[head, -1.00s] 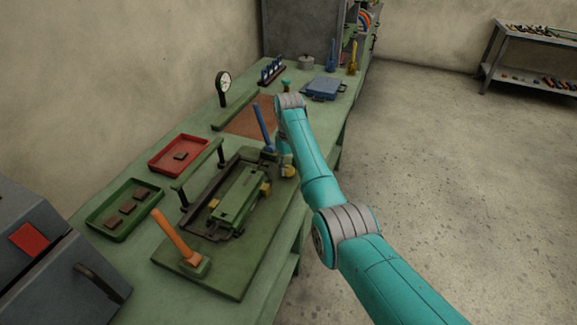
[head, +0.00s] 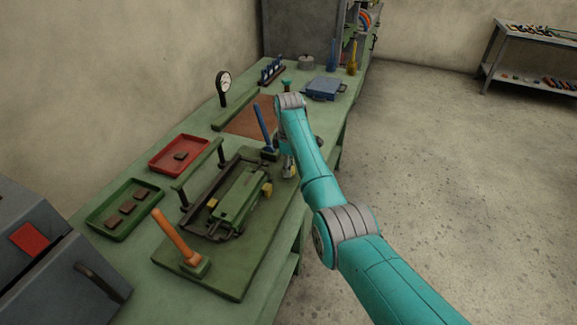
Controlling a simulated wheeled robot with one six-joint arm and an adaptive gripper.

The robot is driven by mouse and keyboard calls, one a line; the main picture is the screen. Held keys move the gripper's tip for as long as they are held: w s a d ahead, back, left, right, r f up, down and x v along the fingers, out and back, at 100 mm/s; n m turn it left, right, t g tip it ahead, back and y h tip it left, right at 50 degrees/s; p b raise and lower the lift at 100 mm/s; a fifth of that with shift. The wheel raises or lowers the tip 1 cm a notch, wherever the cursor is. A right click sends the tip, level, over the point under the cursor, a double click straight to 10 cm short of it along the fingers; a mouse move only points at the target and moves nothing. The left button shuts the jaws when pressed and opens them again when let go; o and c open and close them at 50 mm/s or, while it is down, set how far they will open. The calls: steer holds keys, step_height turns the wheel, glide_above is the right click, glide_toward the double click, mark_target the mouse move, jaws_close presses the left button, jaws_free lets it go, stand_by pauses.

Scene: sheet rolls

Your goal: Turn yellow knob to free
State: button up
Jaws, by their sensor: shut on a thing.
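The yellow knob (head: 291,173) is at the right side of the green machine, near the bench's front edge. Only a small part of it shows under my gripper (head: 289,168). My gripper points down and is shut on the knob, with its fingers small and partly hidden by my arm. The knob's exact angle and any markings cannot be made out. The green machine (head: 238,199) has a dark frame and yellow blocks, one of them (head: 267,189) just left of the knob.
A blue lever (head: 264,121) stands close left of my wrist, and an orange lever (head: 176,236) stands at the near end. A red tray (head: 163,163) and a green tray (head: 105,225) lie on the left. A blue case (head: 325,89) lies farther back. The floor at right is clear.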

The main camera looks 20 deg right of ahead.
steer(key=shift+n, duration=0.6)
steer(key=o, duration=1.1)
steer(key=shift+o, duration=0.2)
step_height(320, 180, up, 12)
